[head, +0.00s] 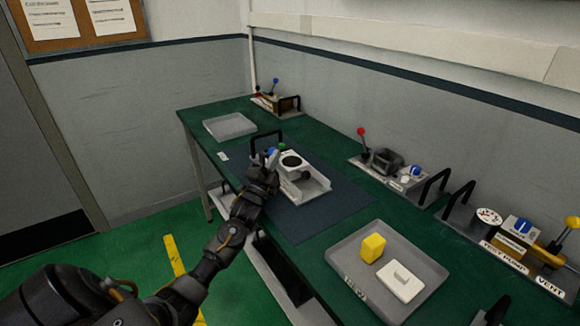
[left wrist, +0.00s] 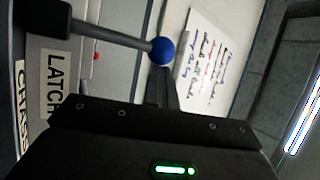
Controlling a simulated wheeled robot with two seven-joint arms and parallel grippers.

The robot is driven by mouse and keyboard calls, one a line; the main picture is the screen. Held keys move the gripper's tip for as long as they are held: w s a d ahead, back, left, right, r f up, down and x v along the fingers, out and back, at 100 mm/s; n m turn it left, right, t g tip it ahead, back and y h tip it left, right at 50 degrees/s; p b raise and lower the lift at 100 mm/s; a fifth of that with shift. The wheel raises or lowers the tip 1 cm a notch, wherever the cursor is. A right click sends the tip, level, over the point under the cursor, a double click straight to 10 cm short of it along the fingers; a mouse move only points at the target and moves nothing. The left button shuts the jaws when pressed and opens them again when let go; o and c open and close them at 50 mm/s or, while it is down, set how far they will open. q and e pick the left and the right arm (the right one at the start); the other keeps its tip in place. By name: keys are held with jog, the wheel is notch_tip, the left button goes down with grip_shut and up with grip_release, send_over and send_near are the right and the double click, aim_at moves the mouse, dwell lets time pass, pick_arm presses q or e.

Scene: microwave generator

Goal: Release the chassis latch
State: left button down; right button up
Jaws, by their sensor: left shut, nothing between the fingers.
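The chassis (head: 303,186) is a pale, open-fronted unit with a dark round part on top, on the dark mat of the bench. My left gripper (head: 271,160) is shut and empty at its left side. In the left wrist view, the latch lever (left wrist: 110,32) is a dark rod ending in a blue ball knob (left wrist: 162,51). A "LATCH" label (left wrist: 55,82) is beside it. The shut fingers (left wrist: 160,88) point at the knob and are very close to it; I cannot tell whether they touch. In the head view, my gripper partly hides the latch area.
A grey tray (head: 345,283) with a yellow block (head: 373,247) and a white piece (head: 400,283) is at the front right. An empty grey tray (head: 230,125) is at the far left. Lever fixtures (head: 390,170) and black handles line the wall side. The dark mat (head: 345,205) has free room.

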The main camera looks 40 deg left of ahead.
pick_arm(q)
jog(key=shift+s+a+f, duration=0.2)
jog(key=shift+s+a, duration=0.1)
jog(key=shift+s, duration=0.3)
jog(key=shift+s+a+f, duration=0.2)
jog(key=shift+s+a, duration=0.1)
jog(key=shift+s, duration=0.25)
jog(key=s+d+b, duration=0.1)
jog(key=s+b, duration=0.1)
jog(key=s, duration=1.1)
jog(key=shift+d+f, duration=0.25)
jog(key=shift+d, duration=0.1)
jog(key=shift+d+f, duration=0.1)
